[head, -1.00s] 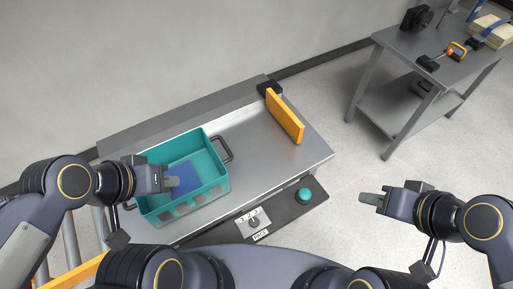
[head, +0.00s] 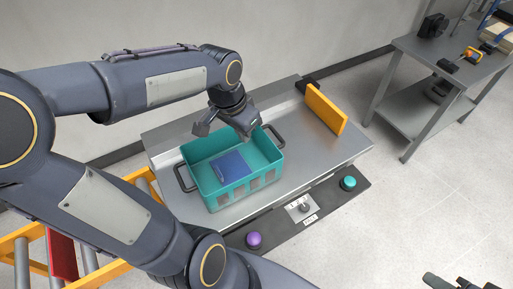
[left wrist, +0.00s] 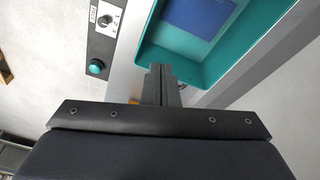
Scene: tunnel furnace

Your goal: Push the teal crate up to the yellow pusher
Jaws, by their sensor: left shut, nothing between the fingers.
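The teal crate (head: 263,173) stands upright on the metal table in the head view, with a dark handle at each end. A flat blue piece (head: 231,166) lies inside it. The yellow pusher (head: 326,109) stands to the right, with bare metal between it and the crate. My left gripper (head: 247,130) is above the crate's back rim; its fingertips are hard to make out there. In the left wrist view its fingers (left wrist: 161,72) are shut and empty, overlapping the crate's rim (left wrist: 225,70); contact is unclear. My right gripper (head: 432,280) is partly cut off at the lower right.
A front panel carries a teal button (head: 348,183), a dial (head: 304,206) and a purple button (head: 253,240). An orange-railed roller conveyor (head: 22,240) is at the lower left. A grey side table (head: 440,62) stands at the upper right, with floor between.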

